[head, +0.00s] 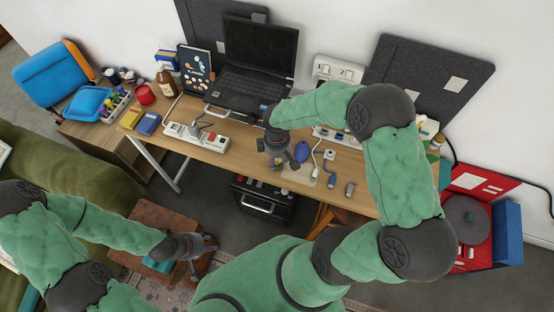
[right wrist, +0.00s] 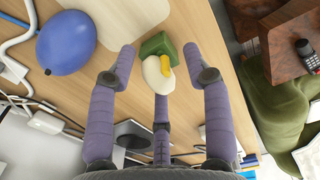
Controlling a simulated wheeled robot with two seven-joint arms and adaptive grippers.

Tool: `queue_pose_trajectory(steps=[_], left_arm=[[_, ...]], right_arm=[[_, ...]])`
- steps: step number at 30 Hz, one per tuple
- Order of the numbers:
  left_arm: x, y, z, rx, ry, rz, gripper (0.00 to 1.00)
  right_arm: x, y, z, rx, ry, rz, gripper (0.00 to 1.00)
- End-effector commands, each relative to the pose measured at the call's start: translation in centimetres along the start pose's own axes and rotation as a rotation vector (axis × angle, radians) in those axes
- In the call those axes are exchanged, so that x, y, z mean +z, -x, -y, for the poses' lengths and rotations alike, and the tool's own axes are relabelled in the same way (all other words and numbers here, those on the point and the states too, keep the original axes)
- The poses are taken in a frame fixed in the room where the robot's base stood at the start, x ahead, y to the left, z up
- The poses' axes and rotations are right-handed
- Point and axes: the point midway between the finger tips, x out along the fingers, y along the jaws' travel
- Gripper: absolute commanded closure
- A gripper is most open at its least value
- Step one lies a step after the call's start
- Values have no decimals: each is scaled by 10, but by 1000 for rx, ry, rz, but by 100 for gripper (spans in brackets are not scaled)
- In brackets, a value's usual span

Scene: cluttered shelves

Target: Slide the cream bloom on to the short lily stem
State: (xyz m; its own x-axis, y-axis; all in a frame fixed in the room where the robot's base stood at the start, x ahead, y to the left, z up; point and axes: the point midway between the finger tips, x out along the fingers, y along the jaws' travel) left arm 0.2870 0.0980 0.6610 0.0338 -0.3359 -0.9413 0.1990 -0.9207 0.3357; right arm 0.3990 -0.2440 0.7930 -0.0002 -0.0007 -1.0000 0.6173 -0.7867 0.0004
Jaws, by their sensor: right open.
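The cream bloom (right wrist: 152,76), pale with a yellow centre (right wrist: 162,65), shows between my right fingers in the right wrist view. I cannot make out a short lily stem. My right gripper (right wrist: 160,55) is open, its purple fingers spread around the bloom with gaps on both sides. In the head view my right gripper (head: 280,162) is over the desk and hides most of this spot. My left gripper (head: 205,247) is empty, fingers apart, low over the brown stool.
A blue oval object (right wrist: 65,42) lies beside the right gripper; it also shows in the head view (head: 301,151). A power strip (head: 196,136), laptop (head: 258,75) and cables crowd the desk (head: 245,143). A wooden edge bounds the front.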

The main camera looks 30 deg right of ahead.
Motion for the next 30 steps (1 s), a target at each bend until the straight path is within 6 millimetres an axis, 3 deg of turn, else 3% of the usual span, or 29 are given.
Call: queue_pose_trajectory(steps=[2, 6, 7, 17, 30], left_arm=[[0, 0, 0, 0, 0, 0, 60], [0, 0, 0, 0, 0, 0, 60], [0, 0, 0, 0, 0, 0, 60], [0, 2, -1, 0, 0, 0, 60], [1, 16, -6, 0, 0, 0, 60]], right_arm=[[0, 0, 0, 0, 0, 0, 55], [0, 0, 0, 0, 0, 0, 95], [0, 0, 0, 0, 0, 0, 100], [0, 2, 0, 0, 0, 0, 100], [0, 21, 0, -1, 0, 0, 100]])
